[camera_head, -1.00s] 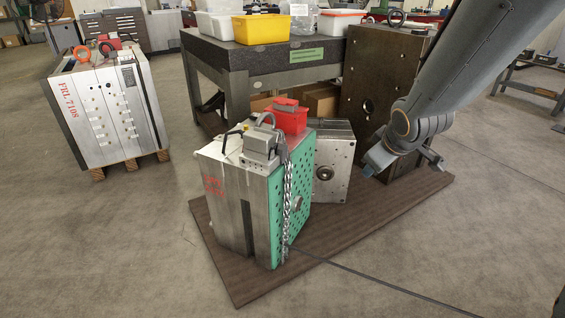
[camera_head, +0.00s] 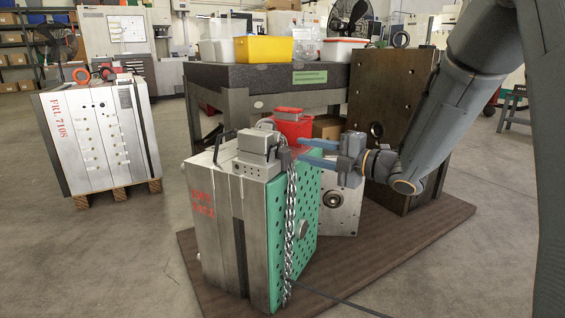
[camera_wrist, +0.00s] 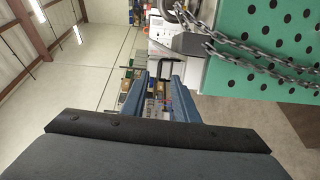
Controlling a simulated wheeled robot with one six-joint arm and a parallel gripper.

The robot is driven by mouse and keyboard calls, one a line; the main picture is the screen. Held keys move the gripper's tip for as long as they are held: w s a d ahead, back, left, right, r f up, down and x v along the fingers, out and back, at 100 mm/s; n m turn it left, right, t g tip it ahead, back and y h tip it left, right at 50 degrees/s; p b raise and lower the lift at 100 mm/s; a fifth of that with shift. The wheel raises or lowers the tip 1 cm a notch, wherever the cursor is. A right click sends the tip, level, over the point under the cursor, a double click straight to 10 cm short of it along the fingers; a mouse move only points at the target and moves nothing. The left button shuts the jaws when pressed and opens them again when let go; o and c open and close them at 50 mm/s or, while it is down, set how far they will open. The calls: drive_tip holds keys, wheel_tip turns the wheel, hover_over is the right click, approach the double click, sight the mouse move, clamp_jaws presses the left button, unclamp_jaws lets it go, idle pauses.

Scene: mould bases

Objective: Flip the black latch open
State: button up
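A black bent bar (camera_head: 222,140), which looks like the latch, stands raised on the top left of the steel mould base (camera_head: 222,205) with the green perforated side (camera_head: 310,195). In the wrist view the open fingers (camera_wrist: 157,68) flank a clear gap. The fingers are apart from the bar.
Chains (camera_head: 290,230) hang down the green side, near my fingers. A steel block (camera_head: 258,145) sits on the mould top, with a red container (camera_head: 292,125) behind. A tall brown mould (camera_head: 385,95) and a stone-topped table (camera_head: 225,76) stand behind.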

drive_tip(key=b+x, duration=0.2)
drive_tip(key=x, duration=0.6)
drive_tip(key=shift+s+a+n+b, duration=0.2)
drive_tip(key=shift+s+n+b, duration=0.1)
drive_tip(key=shift+s, duration=0.05)
clamp_jaws()
